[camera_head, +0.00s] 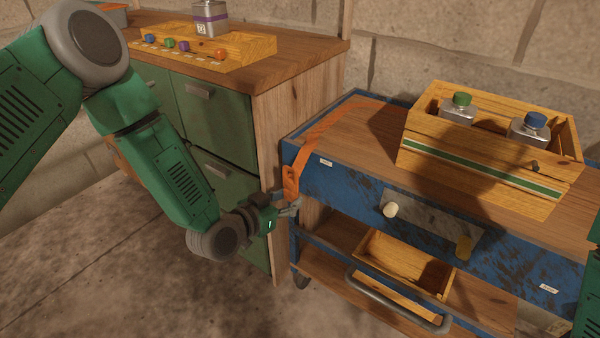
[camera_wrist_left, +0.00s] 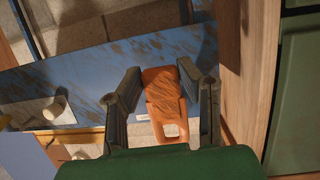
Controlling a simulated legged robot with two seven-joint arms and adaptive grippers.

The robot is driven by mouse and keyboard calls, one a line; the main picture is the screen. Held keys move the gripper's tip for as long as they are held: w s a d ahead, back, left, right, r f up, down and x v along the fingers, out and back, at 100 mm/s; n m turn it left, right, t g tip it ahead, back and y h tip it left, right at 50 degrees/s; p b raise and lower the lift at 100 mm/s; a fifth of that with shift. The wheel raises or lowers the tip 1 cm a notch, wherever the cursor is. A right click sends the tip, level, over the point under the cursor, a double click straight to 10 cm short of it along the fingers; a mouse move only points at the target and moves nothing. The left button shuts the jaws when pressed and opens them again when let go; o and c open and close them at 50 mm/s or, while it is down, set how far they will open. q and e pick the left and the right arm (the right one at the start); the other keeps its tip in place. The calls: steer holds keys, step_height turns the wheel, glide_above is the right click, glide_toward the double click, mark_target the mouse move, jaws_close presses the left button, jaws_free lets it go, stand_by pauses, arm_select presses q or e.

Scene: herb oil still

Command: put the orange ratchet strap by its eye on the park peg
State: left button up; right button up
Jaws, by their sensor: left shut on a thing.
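The orange ratchet strap (camera_head: 318,137) lies over the blue cart's top at its left corner and hangs down the front. Its lower end, an orange buckle piece with an open eye (camera_wrist_left: 171,131), is between the fingers of my left gripper (camera_head: 287,206), which is shut on it just in front of the cart's left front corner. The left wrist view shows the gripper (camera_wrist_left: 163,92) around the buckle. A cream peg (camera_head: 391,210) sticks out of a grey plate on the cart front, right of the gripper; it also shows in the left wrist view (camera_wrist_left: 55,108). My right gripper is out of view.
A wooden crate (camera_head: 482,178) with green-capped and blue-capped bottles stands on the blue cart (camera_head: 345,185). A yellowish tag or knob (camera_head: 463,247) is on the plate. Below are an open wooden box (camera_head: 405,263) and a grey handle (camera_head: 395,305). A green cabinet (camera_head: 222,125) stands left.

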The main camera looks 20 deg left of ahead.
mark_target(307, 187)
arm_select(q)
steer(key=shift+w, duration=0.15)
steer(key=shift+w+d, duration=0.35)
steer(key=shift+w, duration=0.25)
steer(key=shift+w+d, duration=0.2)
steer(key=shift+w, duration=0.4)
steer(key=shift+w+d, duration=0.2)
steer(key=shift+w, duration=0.4)
stand_by(2.0)
steer(key=shift+w+d+f, duration=0.2)
steer(key=shift+w+f, duration=0.05)
steer(key=shift+w, duration=0.25)
stand_by(1.1)
steer(key=shift+f+b, duration=0.2)
steer(key=shift+b, duration=0.1)
stand_by(0.3)
steer(key=o, duration=1.2)
steer(key=v, duration=1.2)
